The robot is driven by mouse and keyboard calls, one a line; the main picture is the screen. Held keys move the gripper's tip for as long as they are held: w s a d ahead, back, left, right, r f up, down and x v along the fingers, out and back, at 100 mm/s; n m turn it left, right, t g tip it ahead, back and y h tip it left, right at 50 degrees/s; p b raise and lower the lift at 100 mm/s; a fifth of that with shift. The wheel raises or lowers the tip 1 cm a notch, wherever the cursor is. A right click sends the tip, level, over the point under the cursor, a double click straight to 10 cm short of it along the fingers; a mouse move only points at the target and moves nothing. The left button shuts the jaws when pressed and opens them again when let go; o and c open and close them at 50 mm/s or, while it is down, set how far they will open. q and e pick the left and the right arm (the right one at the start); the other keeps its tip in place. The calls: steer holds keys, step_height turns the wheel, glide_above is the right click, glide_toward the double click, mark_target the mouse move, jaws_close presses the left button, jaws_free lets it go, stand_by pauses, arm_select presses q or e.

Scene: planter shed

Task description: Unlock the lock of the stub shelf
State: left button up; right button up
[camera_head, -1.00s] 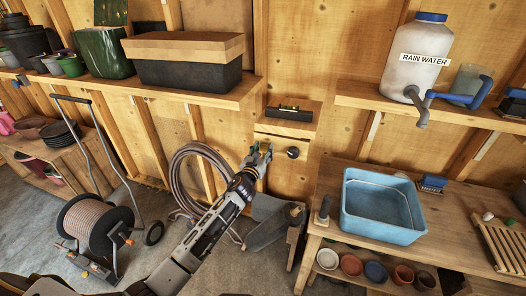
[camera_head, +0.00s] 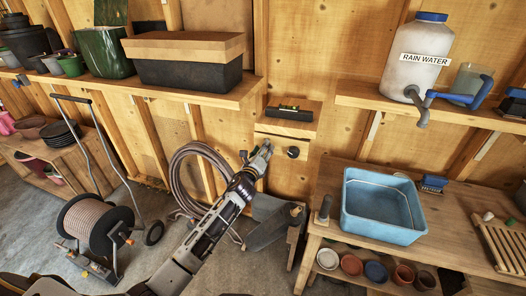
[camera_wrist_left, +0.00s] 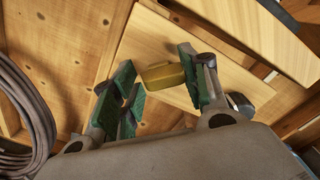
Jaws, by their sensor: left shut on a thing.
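The stub shelf (camera_head: 311,121) is a small wooden ledge on the back wall with a wooden front panel below it. A round black knob (camera_head: 293,152) sits on that panel. My left gripper (camera_head: 257,151) is at the left side of the panel, left of the knob. In the left wrist view a brass-yellow lock piece (camera_wrist_left: 162,76) sits between its green-padded fingers. The gripper is shut on this piece, with the fingers tilted. In the head view the gripper hides the lock. My right gripper is not in view.
A dark level-like tool (camera_head: 289,114) lies on the stub shelf. A coiled hose (camera_head: 185,165) hangs left of my arm. A bench (camera_head: 450,205) with a blue basin (camera_head: 383,236) stands at right. A hose reel (camera_head: 93,228) stands on the floor at left.

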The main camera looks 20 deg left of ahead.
arm_select(q)
steer(key=n, duration=0.9)
steer(key=shift+f, duration=0.1)
stand_by(0.5)
steer(key=o, duration=1)
steer(key=shift+s, duration=0.1)
steer(key=s, duration=1.1)
steer(key=shift+s+a, duration=0.25)
steer(key=shift+s, duration=0.15)
steer(key=shift+n, duration=0.5)
